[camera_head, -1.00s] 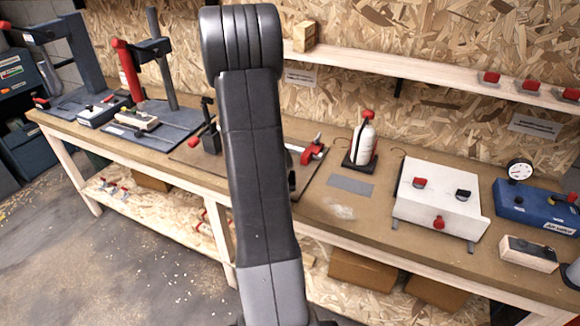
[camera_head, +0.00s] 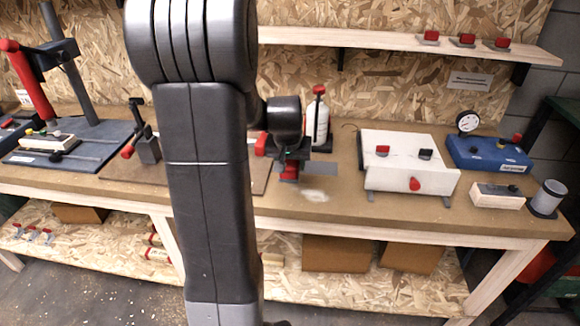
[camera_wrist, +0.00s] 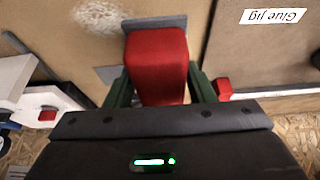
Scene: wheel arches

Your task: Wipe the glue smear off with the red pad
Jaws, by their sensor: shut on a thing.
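My gripper (camera_head: 290,160) is shut on the red pad (camera_head: 289,173) and holds it over the bench. In the wrist view the red pad (camera_wrist: 158,62) sits between the two green fingers of my gripper (camera_wrist: 160,88). The glue smear (camera_head: 315,196) is a pale, whitish patch on the brown bench top, just right of and nearer than the pad. It also shows in the wrist view (camera_wrist: 98,15), at upper left, apart from the pad. I cannot tell whether the pad touches the bench.
A grey flat strip (camera_head: 322,168) lies behind the smear, partly hidden by my gripper. A white bottle with a red top (camera_head: 317,118) stands behind it. A white box with knobs (camera_head: 408,170) stands right of the smear.

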